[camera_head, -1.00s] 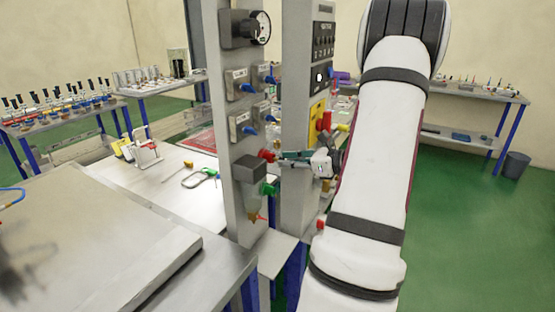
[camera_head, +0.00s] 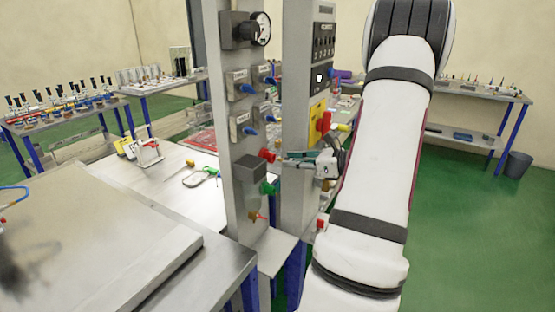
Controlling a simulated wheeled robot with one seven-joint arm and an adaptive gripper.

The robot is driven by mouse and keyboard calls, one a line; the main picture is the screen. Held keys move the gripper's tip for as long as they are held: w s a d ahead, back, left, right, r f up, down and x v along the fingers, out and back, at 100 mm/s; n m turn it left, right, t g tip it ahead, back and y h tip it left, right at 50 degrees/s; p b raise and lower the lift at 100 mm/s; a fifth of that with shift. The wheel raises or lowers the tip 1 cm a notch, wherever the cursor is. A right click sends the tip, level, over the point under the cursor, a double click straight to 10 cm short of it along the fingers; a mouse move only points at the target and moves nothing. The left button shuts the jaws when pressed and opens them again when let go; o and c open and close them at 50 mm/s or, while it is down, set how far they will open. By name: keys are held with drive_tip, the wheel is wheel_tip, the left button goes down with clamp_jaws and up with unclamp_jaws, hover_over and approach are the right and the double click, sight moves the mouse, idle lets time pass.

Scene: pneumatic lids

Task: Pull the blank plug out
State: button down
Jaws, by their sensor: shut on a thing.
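The red blank plug (camera_head: 267,155) shows on the right side of the grey post (camera_head: 235,130), above a dark valve block (camera_head: 250,168) with a green fitting (camera_head: 268,188). My gripper (camera_head: 285,157) reaches in from the right at the plug's height, with its teal-and-dark fingers pointing left. The fingers are shut at the plug's right end. The exact contact is too small to see, and I cannot tell whether the plug is still seated in its port.
A second grey post (camera_head: 297,200) with a yellow panel and red switch (camera_head: 323,122) stands close behind my gripper. Blue-levered valves (camera_head: 243,118) and a gauge (camera_head: 262,27) are above on the first post. A metal table (camera_head: 170,195) lies to the left.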

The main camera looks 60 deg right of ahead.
drive_tip(key=s+r+p, duration=0.4)
drive_tip(key=r+p, duration=0.1)
drive_tip(key=r, duration=0.2)
drive_tip(key=shift+s+d+r, duration=0.15)
drive_tip(key=shift+s+d, duration=0.1)
drive_tip(key=shift+s, duration=0.15)
idle(0.4)
idle(0.3)
